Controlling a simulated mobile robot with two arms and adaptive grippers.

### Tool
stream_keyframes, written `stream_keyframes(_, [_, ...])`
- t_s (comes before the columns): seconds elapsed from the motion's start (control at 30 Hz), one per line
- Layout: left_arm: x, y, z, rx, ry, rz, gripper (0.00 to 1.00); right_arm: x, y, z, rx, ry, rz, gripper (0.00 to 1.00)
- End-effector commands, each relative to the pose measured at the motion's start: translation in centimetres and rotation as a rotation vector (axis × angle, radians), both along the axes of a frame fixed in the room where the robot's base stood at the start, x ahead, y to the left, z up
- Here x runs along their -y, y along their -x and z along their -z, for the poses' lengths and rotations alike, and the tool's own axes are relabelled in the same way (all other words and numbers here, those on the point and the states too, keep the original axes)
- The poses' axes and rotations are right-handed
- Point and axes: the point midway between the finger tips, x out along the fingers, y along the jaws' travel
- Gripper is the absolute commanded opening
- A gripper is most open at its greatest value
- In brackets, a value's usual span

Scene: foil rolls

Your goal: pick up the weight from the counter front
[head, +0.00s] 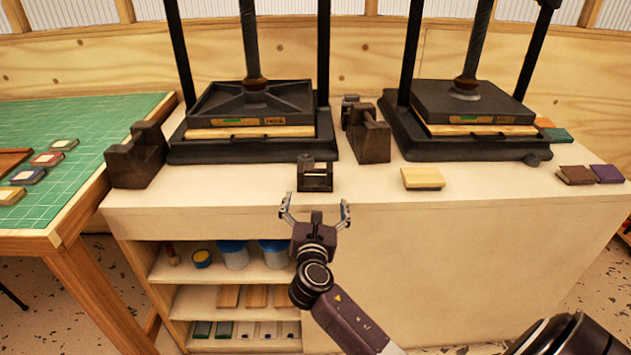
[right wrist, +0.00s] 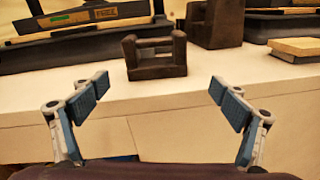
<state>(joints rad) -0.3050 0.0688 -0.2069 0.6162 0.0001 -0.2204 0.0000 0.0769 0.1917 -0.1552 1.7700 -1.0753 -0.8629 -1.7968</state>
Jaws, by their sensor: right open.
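The weight (head: 316,178) is a small dark block with a raised end on each side and a bar between them. It stands upright near the front edge of the counter (head: 420,215). In the right wrist view the weight (right wrist: 155,70) is straight ahead, beyond the fingertips. My right gripper (head: 316,204) is open and empty, just in front of the counter edge, with its fingers spread to either side of the weight's line. It does not touch the weight. The open fingers also show in the right wrist view (right wrist: 159,90). My left gripper is not in view.
Two dark presses (head: 250,110) (head: 470,108) stand behind the weight. Larger dark weights (head: 136,158) (head: 370,138) sit beside them. A tan block (head: 422,178) lies to the right. Shelves with jars (head: 235,258) are below. The counter right around the weight is clear.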

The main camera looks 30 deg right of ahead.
Motion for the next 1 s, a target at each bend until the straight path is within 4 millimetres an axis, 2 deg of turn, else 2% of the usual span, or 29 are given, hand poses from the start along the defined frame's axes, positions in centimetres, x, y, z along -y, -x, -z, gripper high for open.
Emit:
stream_keyframes(0.1, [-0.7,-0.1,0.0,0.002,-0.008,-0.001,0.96,0.0,-1.2,-1.3,-0.027,0.115,-0.016,0.91])
stream_keyframes(0.2, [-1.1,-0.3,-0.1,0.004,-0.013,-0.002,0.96,0.3,-2.0,-1.6,-0.037,0.153,-0.018,0.91])
stream_keyframes(0.73, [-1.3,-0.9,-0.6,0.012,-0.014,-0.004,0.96,4.4,-6.9,-2.0,-0.039,0.152,-0.021,0.91])
stream_keyframes(1.0, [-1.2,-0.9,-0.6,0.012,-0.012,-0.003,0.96,4.9,-7.6,-1.9,-0.039,0.149,-0.022,0.91])
